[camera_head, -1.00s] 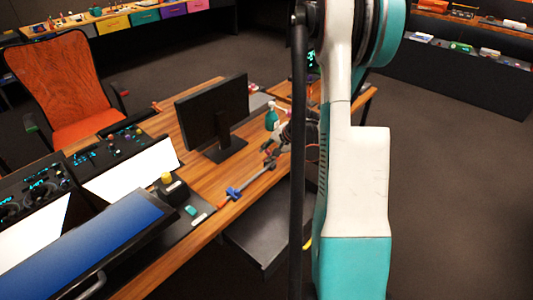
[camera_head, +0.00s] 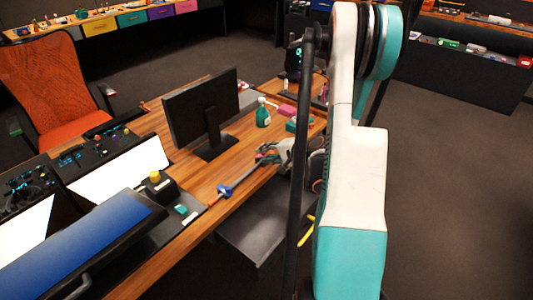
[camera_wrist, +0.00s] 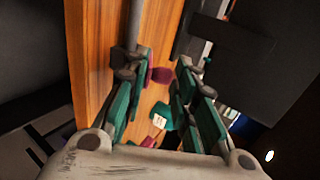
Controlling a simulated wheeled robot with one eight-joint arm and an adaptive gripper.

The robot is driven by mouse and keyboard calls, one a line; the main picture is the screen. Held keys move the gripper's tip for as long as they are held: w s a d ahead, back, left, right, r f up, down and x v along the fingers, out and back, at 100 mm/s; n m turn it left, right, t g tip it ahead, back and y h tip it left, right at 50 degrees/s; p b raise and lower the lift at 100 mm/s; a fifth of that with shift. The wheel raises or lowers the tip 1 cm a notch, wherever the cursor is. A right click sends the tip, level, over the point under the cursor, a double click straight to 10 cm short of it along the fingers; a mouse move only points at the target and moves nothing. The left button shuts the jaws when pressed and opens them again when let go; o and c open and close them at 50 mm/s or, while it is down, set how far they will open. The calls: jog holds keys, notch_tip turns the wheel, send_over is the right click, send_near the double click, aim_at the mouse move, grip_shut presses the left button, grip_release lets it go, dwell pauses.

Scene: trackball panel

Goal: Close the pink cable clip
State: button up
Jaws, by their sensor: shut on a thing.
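The pink cable clip (camera_head: 264,147) is on the desk near the front edge, small and mostly covered by my gripper (camera_head: 262,156) in the head view. In the wrist view a dark pink piece (camera_wrist: 161,75) shows between the green-padded fingers of my gripper (camera_wrist: 157,68); I take it as part of the clip. My fingers are shut on the clip, one on each side, with a gap between them. A grey cable (camera_wrist: 133,25) runs up from the left finger. Whether the clip is fully closed is hidden.
A blue clip (camera_head: 224,190) sits further along the cable. A monitor (camera_head: 205,110), a green spray bottle (camera_head: 263,114), a pink block (camera_head: 286,110) and a teal block (camera_head: 297,125) stand behind. Control panels (camera_head: 95,150) fill the left. Floor at right is clear.

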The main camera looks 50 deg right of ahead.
jog(key=shift+w, duration=0.1)
jog(key=o, duration=0.9)
jog(key=shift+o, duration=0.2)
jog(key=v, duration=1.2)
